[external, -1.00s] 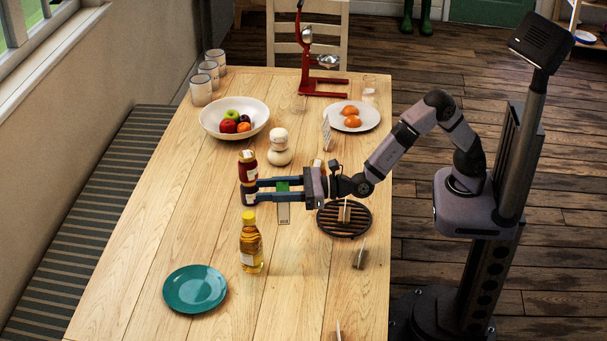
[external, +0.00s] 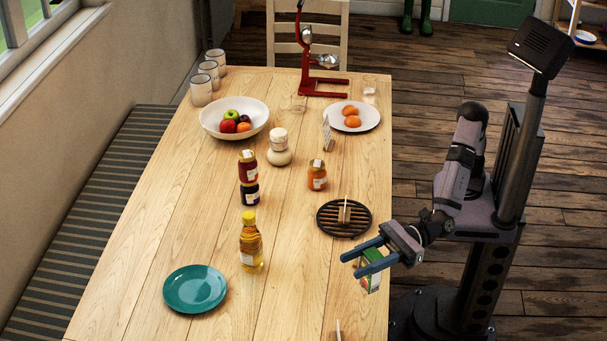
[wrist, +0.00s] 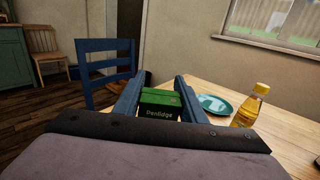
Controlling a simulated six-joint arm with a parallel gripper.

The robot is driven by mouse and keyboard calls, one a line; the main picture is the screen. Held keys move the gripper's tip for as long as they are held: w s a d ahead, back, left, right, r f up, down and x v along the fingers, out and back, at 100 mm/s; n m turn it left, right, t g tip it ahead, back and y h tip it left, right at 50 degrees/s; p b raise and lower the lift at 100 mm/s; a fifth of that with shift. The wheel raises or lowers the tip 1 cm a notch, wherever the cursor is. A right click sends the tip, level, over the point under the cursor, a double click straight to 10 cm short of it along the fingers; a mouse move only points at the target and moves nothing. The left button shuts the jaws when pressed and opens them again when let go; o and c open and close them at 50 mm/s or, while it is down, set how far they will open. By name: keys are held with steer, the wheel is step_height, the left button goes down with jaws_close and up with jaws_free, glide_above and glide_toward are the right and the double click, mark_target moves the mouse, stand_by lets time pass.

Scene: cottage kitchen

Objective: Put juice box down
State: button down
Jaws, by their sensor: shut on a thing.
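The juice box (external: 371,281) is green with a pale, printed lower part. It is between the fingers of my gripper (external: 353,264), which is shut on it near the table's right edge. The box looks upright or slightly tilted; I cannot tell whether its bottom touches the table. In the wrist view the box's green top (wrist: 160,103) shows between the two blue fingers, with lettering facing me. The wooden table (external: 300,285) lies under and left of the gripper.
A black round trivet (external: 328,228) with a small stand on it is just behind my gripper. Bare table lies between bottle and gripper.

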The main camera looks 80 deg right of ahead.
steer(key=w+d+m+t+h, duration=0.2)
steer(key=w+d+m+h, duration=0.15)
steer(key=d, duration=0.25)
step_height(320, 180, down, 10)
steer(key=shift+s+f, duration=0.2)
steer(key=shift+s, duration=0.1)
stand_by(0.6)
steer(key=shift+a+n, duration=0.1)
steer(key=shift+n, duration=0.15)
steer(key=shift+f+b, duration=0.2)
steer(key=shift+b, duration=0.15)
steer(key=c, duration=1.1)
jaws_free()
steer(key=shift+h, duration=0.25)
steer(key=shift+r, duration=0.15)
steer(key=v, duration=1.2)
steer(key=shift+b, duration=0.4)
